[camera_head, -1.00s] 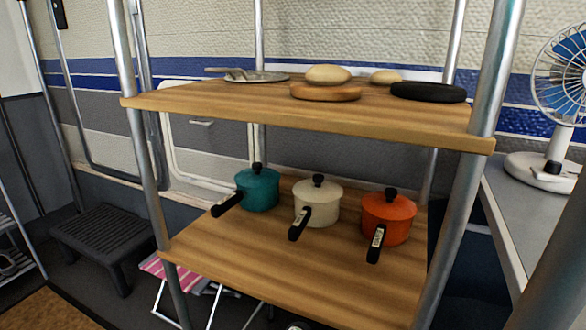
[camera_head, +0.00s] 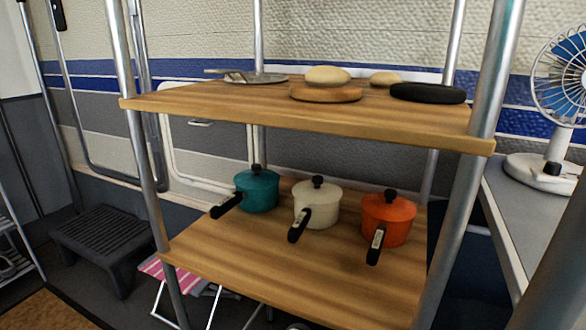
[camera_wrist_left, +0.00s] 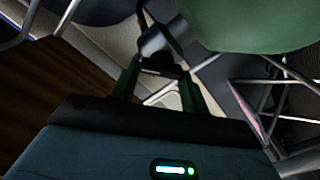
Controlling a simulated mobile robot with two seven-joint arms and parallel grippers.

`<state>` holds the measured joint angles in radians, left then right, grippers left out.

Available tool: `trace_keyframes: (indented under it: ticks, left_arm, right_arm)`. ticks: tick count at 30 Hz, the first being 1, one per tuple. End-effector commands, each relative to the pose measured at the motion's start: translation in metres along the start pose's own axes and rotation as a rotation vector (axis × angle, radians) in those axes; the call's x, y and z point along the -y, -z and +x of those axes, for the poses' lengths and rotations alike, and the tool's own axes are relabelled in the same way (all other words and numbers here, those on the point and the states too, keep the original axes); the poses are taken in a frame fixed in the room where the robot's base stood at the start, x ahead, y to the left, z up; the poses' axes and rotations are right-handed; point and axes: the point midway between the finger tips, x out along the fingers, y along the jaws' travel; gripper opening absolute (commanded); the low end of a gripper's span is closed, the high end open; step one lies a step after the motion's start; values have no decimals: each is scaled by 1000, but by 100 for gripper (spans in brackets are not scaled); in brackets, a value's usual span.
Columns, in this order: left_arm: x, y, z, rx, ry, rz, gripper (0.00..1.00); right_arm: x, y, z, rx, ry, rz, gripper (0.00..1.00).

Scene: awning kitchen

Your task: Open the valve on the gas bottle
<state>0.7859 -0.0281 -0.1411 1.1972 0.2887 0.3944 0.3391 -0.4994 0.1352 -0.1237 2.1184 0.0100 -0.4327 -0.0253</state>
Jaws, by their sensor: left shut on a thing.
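In the left wrist view my left gripper (camera_wrist_left: 158,72) reaches up from the bottom, with its two dark green fingers closed around a dark grey and black fitting (camera_wrist_left: 158,42). This fitting looks like the valve, with a dark hose or stem rising from it. A large rounded green body (camera_wrist_left: 250,22), which looks like the gas bottle, fills the upper right. The fingertips are dim, so the exact contact is hard to see. The head view shows neither gripper, nor the bottle or valve. My right gripper is in neither view.
The head view shows a wooden shelf (camera_head: 300,270) with teal (camera_head: 257,190), cream (camera_head: 316,205) and orange (camera_head: 388,218) pots. A fan (camera_head: 540,170) stands at right and a black step stool (camera_head: 105,245) at left. Thin metal legs (camera_wrist_left: 280,85) stand close in the wrist view.

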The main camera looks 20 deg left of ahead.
Motion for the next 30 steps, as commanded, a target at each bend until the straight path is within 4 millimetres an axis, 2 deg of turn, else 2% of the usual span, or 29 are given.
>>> trace_keyframes:
  ticks: [18, 30]
  left_arm:
    - [-3, -5, 0, 7, -7, -584, 23]
    - [-6, -4, 1, 6, -11, -859, 22]
  right_arm:
    - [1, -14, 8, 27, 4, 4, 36]
    - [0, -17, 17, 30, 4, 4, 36]
